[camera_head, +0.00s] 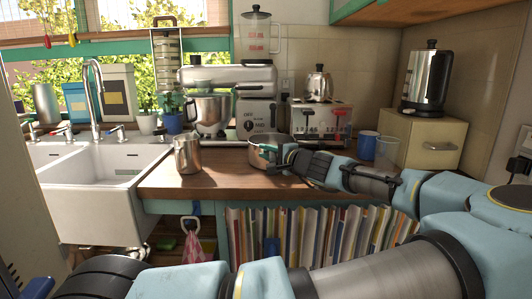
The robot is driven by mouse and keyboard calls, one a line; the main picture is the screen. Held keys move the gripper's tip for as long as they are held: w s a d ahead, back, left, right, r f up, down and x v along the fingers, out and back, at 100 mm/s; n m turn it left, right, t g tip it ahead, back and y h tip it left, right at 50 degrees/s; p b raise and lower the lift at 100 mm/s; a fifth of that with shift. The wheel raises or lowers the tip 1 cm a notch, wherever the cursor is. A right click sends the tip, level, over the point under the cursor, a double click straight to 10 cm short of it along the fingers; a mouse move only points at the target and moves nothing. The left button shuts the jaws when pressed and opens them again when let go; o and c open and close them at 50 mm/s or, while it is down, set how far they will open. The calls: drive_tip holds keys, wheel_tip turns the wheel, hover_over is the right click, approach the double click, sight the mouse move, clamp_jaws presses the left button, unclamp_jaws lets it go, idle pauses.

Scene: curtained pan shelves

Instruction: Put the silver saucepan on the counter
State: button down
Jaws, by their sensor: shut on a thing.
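The silver saucepan (262,152) is at the middle of the wooden counter (215,182), towards its front. My gripper (282,162) is at the right side of the saucepan and is shut on it; my arm reaches in from the right. The saucepan looks upright and level. I cannot tell whether its base touches the counter or hangs just above it. My gripper and wrist hide part of its right side and the handle.
A metal cup (187,155) stands left of the saucepan. A stand mixer (212,112) and a toaster (320,122) stand behind. A blue mug (368,145) and a cream bread box (420,140) are right. The white sink (100,190) is left. Clear counter lies in front of the metal cup.

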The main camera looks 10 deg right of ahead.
drive_tip(key=shift+f, duration=0.15)
drive_tip(key=c, duration=0.7)
unclamp_jaws()
drive_tip(key=shift+f, duration=0.1)
drive_tip(key=shift+c, duration=0.5)
drive_tip(key=c, duration=0.3)
drive_tip(key=shift+s, duration=0.1)
drive_tip(key=shift+p+v, duration=0.5)
drive_tip(key=shift+v, duration=1.95)
drive_tip(key=shift+d, duration=0.15)
drive_tip(key=shift+p+v, duration=1.85)
drive_tip(key=shift+v, duration=4.05)
